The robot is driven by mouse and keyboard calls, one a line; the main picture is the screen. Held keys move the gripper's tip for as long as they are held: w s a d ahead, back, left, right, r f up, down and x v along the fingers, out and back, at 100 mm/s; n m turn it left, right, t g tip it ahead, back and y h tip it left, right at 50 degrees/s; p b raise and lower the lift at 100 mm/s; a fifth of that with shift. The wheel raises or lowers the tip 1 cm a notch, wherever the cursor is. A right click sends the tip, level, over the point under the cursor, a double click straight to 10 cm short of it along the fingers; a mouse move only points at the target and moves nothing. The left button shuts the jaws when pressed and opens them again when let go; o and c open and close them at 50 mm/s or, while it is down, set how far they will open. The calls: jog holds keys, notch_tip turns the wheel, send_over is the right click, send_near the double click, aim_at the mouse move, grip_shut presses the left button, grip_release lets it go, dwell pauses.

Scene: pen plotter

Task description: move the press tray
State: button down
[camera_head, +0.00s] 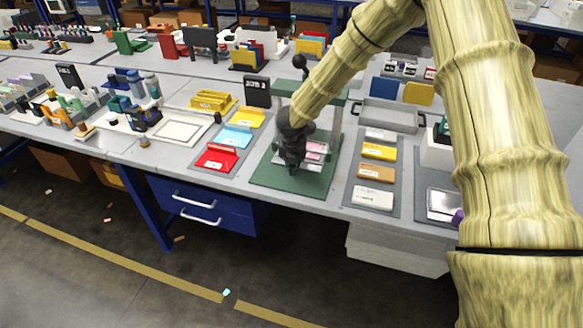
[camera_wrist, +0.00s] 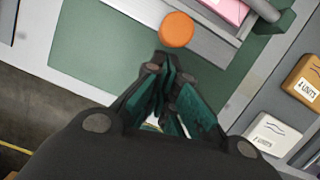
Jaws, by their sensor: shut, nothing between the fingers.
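The press stands on a green base plate (camera_head: 308,187) on the grey bench, with a green top bar and a dark ball-ended lever (camera_head: 300,62). Its grey tray (camera_wrist: 208,27) carries a pink block (camera_wrist: 226,11) and has a round orange knob (camera_wrist: 176,29) at its near side. My gripper (camera_head: 292,172) points down at the front left of the press, over the base plate. In the wrist view my gripper (camera_wrist: 164,64) has its fingers together and empty, close below the knob in the picture. I cannot tell whether they touch it. My gripper hides part of the tray in the head view.
Red, blue and yellow trays (camera_head: 217,158) lie left of the press. A grey mat with yellow, orange and white labelled boxes (camera_head: 373,198) lies close on its right. A dark sign (camera_head: 257,92) stands behind left. The bench's front edge is just before the press.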

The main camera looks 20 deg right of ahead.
jog(key=shift+w+f, duration=0.2)
jog(key=shift+w, duration=0.05)
jog(key=shift+r, duration=0.15)
jog(key=w+d, duration=0.1)
jog(key=w+d+p, duration=0.1)
jog(key=w, duration=0.1)
jog(key=shift+d, duration=0.15)
jog(key=shift+w, duration=0.15)
jog(key=shift+d+r, duration=0.1)
jog(key=shift+r, duration=0.05)
